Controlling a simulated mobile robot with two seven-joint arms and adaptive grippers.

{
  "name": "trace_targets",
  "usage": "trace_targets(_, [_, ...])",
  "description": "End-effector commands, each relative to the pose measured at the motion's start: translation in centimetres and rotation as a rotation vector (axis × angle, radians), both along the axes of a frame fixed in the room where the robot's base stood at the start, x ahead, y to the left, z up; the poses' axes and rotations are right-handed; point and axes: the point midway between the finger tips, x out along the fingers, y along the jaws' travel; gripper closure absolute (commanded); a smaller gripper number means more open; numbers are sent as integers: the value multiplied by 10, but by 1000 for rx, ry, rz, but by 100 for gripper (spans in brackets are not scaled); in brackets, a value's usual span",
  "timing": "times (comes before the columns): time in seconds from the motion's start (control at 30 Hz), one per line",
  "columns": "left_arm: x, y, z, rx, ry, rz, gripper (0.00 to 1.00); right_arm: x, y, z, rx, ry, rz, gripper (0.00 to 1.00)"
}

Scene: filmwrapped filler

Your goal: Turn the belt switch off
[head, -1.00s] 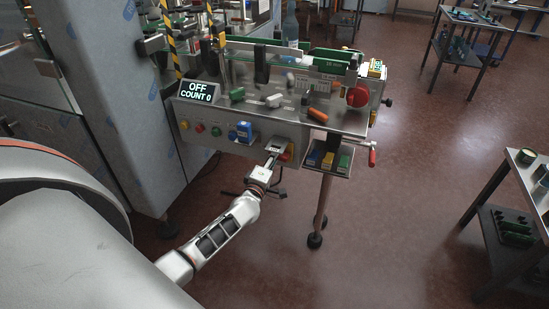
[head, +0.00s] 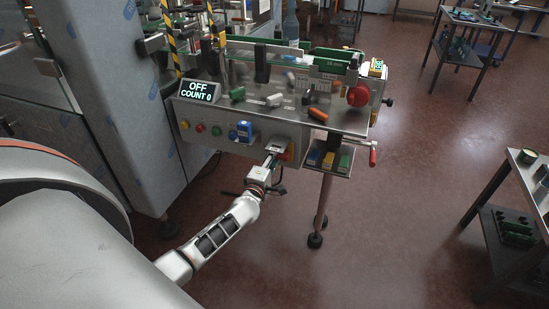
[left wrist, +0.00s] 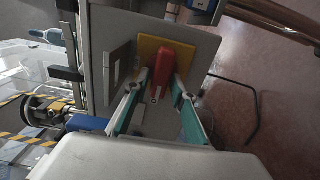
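The belt switch is a red handle (left wrist: 172,66) on a yellow plate (left wrist: 203,45), fixed to the grey front panel. In the head view, a bit of the yellow and red switch (head: 287,152) shows just beyond my left gripper (head: 272,160). In the left wrist view my left gripper (left wrist: 158,86) is open, its teal-padded fingers on either side of the handle's near end. The handle looks slanted between them; contact cannot be told. The display (head: 197,91) reads "OFF" and "COUNT 0". My right gripper is not in view.
A blue switch box (head: 243,131) and several round buttons (head: 199,128) sit left on the same panel. A red emergency-stop knob (head: 358,96) and a tray of coloured bins (head: 329,160) are to the right. The floor in front is clear.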

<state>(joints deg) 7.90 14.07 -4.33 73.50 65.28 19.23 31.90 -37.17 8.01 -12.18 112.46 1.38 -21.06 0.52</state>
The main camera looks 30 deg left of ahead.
Motion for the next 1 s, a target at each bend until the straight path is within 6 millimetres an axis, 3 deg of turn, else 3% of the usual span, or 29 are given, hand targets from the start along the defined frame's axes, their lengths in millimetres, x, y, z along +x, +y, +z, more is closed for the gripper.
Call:
trace_targets(0.47, [-7,-2,-2,0,2,-1,67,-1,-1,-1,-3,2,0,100])
trace_targets(1.0, [-97,-23,-1,1,2,0,67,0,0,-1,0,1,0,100])
